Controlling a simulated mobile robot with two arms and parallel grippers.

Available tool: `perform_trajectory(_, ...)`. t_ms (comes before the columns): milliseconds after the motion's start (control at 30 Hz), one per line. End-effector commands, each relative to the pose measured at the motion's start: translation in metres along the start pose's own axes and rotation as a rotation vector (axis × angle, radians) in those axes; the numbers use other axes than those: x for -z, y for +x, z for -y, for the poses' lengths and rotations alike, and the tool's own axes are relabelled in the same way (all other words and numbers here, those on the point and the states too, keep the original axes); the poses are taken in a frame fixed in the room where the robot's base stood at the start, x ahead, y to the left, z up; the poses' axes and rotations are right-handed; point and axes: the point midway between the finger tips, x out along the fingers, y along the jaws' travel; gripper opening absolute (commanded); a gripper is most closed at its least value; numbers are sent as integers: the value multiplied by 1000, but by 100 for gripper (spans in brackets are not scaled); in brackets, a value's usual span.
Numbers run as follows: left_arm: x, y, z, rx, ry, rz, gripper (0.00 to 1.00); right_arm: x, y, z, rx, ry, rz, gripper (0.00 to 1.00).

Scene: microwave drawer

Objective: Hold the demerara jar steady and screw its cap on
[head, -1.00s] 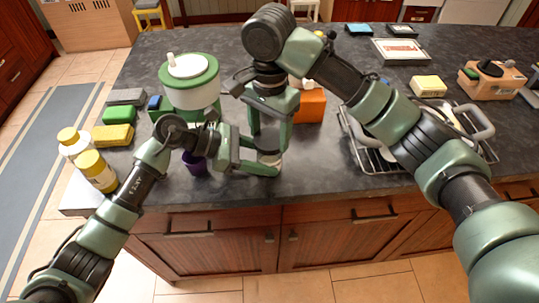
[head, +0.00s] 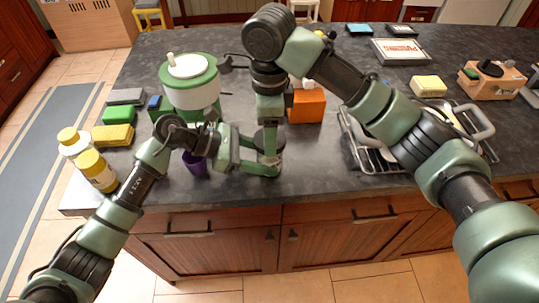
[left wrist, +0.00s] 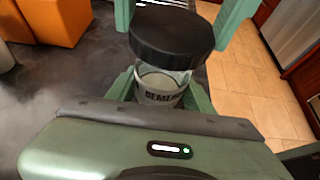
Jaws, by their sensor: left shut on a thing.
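The demerara jar (left wrist: 158,92) is clear glass with a pale label reading "DEME…". My left gripper (head: 262,170) is shut around it at the front edge of the counter. The wide black cap (left wrist: 172,36) sits over the jar's mouth; it also shows dark in the head view (head: 268,140). How far it is threaded cannot be seen. My right gripper (left wrist: 178,30) points down from above, with one green finger at each side of the cap. The fingers look close to the rim, but whether they press on it is unclear.
An orange block (head: 307,106) stands right of the jar, a purple cup (head: 195,164) left. A green-and-white container (head: 190,82) stands behind my left arm. A wire rack (head: 375,158) is at the right. Yellow-capped bottles (head: 97,170) stand at the left edge.

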Motion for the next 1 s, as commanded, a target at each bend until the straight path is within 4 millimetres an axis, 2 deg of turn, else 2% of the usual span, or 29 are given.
perform_trajectory(133,2,0,-1,-3,-3,-3,0,0,-1,0,-1,-2,0,12)
perform_trajectory(167,2,0,-1,-3,-3,-3,0,0,-1,0,-1,-3,0,69)
perform_trajectory(200,2,0,-1,-3,-3,-3,0,0,-1,0,-1,-3,0,78)
perform_trajectory(533,1,0,0,-1,-2,-2,0,0,0,0,0,-24,0,78)
perform_trajectory(800,1,0,0,0,-2,-2,0,0,0,0,0,-347,0,78)
perform_trajectory(1000,1,0,0,0,-2,-2,0,0,0,0,0,-482,-1,78)
